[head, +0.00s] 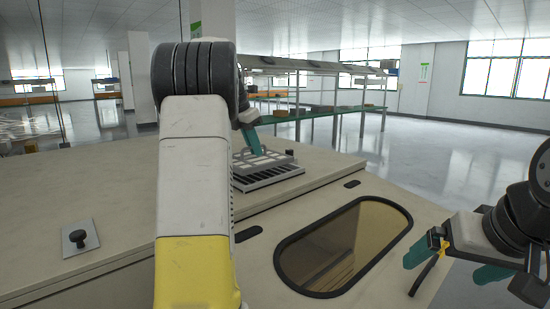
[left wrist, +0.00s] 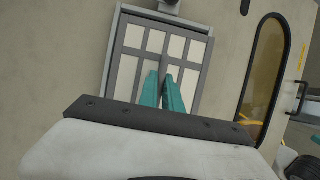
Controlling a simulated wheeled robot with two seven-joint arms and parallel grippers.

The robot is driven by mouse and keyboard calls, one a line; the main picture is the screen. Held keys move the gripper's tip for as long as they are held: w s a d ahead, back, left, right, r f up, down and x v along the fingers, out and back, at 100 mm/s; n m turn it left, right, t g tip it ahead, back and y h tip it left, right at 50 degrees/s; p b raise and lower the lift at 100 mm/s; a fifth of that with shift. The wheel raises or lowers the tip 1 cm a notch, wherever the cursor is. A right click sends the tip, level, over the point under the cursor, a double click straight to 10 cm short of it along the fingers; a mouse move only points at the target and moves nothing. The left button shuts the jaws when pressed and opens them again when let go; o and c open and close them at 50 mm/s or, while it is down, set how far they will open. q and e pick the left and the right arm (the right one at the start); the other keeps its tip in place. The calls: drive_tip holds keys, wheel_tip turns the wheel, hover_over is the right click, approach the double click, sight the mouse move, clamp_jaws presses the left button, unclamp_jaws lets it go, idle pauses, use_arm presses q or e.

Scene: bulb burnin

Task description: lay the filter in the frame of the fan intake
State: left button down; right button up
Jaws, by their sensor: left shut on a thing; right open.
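The filter (head: 262,160) is a grey lattice with pale panels, and it also shows in the left wrist view (left wrist: 133,37). It lies over the fan intake's grey frame (head: 288,175), with dark grille slats showing below its near edge in the head view. The frame's rim (left wrist: 110,50) shows along the filter's left side in the left wrist view. I cannot tell whether the filter is fully seated. My left gripper (head: 254,143) is shut on the filter's near part, its teal fingers (left wrist: 162,92) close together. My right gripper (head: 453,263) is open and empty, low at the right.
The beige cabinet top (head: 120,200) carries a plate with a black knob (head: 78,239) at left. A dark-rimmed oval window (head: 345,245) lies between the arms. A black handle (left wrist: 297,98) stands right of it in the left wrist view. Shelving (head: 330,110) stands behind, across open floor.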

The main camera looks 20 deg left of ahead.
use_arm(q)
drive_tip(key=shift+w, duration=0.6)
drive_tip(key=shift+s+a+x, duration=0.1)
drive_tip(key=shift+s+x, duration=0.05)
drive_tip(key=shift+x, duration=0.75)
drive_tip(key=shift+s+a+x, duration=0.15)
drive_tip(key=shift+x, duration=0.7)
drive_tip(key=shift+f, duration=0.25)
drive_tip(key=shift+f, duration=0.1)
drive_tip(key=c, duration=1.5)
unclamp_jaws()
drive_tip(key=shift+c, duration=0.2)
